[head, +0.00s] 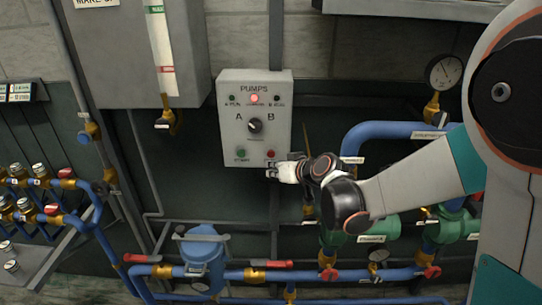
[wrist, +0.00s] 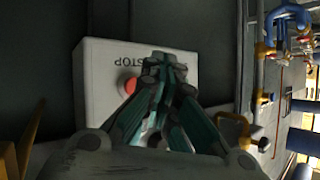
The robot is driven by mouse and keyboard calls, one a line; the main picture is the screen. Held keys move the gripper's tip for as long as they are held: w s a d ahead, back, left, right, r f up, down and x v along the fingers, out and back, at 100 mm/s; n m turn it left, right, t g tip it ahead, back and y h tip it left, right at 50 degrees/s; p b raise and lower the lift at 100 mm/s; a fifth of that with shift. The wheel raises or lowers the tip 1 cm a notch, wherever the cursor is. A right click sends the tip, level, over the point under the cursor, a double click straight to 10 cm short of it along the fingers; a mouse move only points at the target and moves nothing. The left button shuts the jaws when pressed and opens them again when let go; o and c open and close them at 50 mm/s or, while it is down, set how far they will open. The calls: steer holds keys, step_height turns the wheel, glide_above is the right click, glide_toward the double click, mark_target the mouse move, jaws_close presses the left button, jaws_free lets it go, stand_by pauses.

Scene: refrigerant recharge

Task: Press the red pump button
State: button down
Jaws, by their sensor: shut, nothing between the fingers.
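The grey pump control box (head: 228,120) labelled PUMPS hangs on the wall in the head view. It has a black A/B selector knob (head: 255,125), a lit red lamp (head: 254,98), a green button (head: 241,153) and the red button (head: 270,154) at its lower right. My gripper (head: 272,170) is shut and empty at the box's lower right corner, just below the red button. In the wrist view the red button (wrist: 128,86) shows beside my shut fingertips (wrist: 165,65), partly hidden by them, near the word STOP. I cannot tell whether the fingers touch it.
A pressure gauge (head: 444,71) stands at the upper right. Blue pipes (head: 390,130) and green pumps (head: 380,228) lie right of and below the box. A blue filter housing (head: 203,258) stands below it. A tank with a level tube (head: 161,50) hangs at upper left.

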steer(key=s, duration=0.3)
stand_by(0.6)
steer(key=s+d+r+m+g+h, duration=0.1)
steer(key=s+d+h, duration=0.1)
steer(key=s+d, duration=0.4)
steer(key=s+d+r+m+g+h, duration=0.1)
steer(key=s+d, duration=0.5)
steer(key=s, duration=0.7)
steer(key=s+d+r+m+g+h, duration=0.1)
steer(key=s+d+h, duration=0.3)
steer(key=s, duration=0.6)
steer(key=d+m, duration=0.1)
steer(key=d, duration=0.1)
steer(key=shift+d+r+b, duration=0.3)
steer(key=shift+r+b, duration=0.05)
steer(key=shift+r, duration=0.05)
